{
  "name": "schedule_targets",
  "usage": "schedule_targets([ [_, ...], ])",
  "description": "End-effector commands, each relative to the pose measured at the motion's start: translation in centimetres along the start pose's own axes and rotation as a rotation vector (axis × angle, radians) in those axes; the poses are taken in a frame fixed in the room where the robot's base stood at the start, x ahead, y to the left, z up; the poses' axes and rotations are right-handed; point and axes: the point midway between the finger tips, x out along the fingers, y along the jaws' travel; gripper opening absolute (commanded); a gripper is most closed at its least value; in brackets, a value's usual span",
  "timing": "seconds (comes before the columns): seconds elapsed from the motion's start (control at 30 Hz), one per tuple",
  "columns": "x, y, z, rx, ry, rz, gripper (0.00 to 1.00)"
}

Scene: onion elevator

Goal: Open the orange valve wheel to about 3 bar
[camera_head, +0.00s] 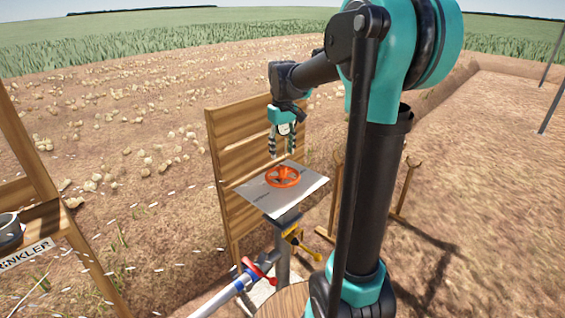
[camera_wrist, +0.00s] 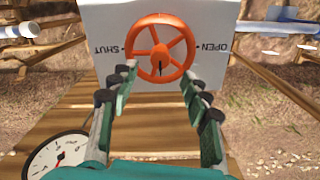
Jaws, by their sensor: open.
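The orange valve wheel (camera_head: 283,177) lies flat on a pale plate (camera_head: 256,191) atop a post. In the wrist view the spoked wheel (camera_wrist: 160,22) shows with a small dark pointer mark near its hub. The plate (camera_wrist: 105,20) carries upside-down words, SHUT left of the wheel and OPEN right. My gripper (camera_head: 282,153) is above the wheel, open and empty. In the wrist view its fingers (camera_wrist: 157,84) are spread, with the wheel beyond the tips and apart from them. A round white gauge (camera_wrist: 57,157) is partly cut off at lower left; its reading is unclear.
A wooden slatted panel (camera_head: 226,158) stands close behind the plate. Below are a red-handled valve (camera_head: 258,268) on a pipe and a yellow handle (camera_head: 303,245). A wooden frame with a sprinkler sign (camera_head: 27,254) is at left. Bare soil lies at right.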

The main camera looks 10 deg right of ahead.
Motion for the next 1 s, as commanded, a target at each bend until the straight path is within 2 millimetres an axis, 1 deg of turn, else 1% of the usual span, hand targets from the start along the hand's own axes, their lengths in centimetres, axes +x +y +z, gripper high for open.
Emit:
schedule_targets([
  [0.03, -0.9, 0.0, 0.0, 0.0, 0.0, 0.0, 0.47],
  [0.1, -1.8, 0.0, 0.0, 0.0, 0.0, 0.0, 0.47],
  [0.23, -3.0, 0.0, 0.0, 0.0, 0.0, 0.0, 0.47],
  [0.4, -3.5, 0.0, 0.0, 0.0, 0.0, 0.0, 0.47],
  [0.67, -3.3, 0.0, 0.1, 0.002, 0.002, 0.0, 0.47],
  [0.77, -2.4, -0.1, 1.0, 0.018, 0.017, 0.005, 0.47],
  [0.83, -0.8, -0.2, 2.5, 0.048, 0.044, 0.013, 0.47],
  [0.87, 0.1, -0.3, 3.5, 0.064, 0.058, 0.016, 0.47],
  [0.97, 3.8, -0.9, 7.1, 0.133, 0.121, 0.032, 0.47],
  [1.0, 5.4, -1.2, 8.8, 0.162, 0.149, 0.038, 0.47],
])
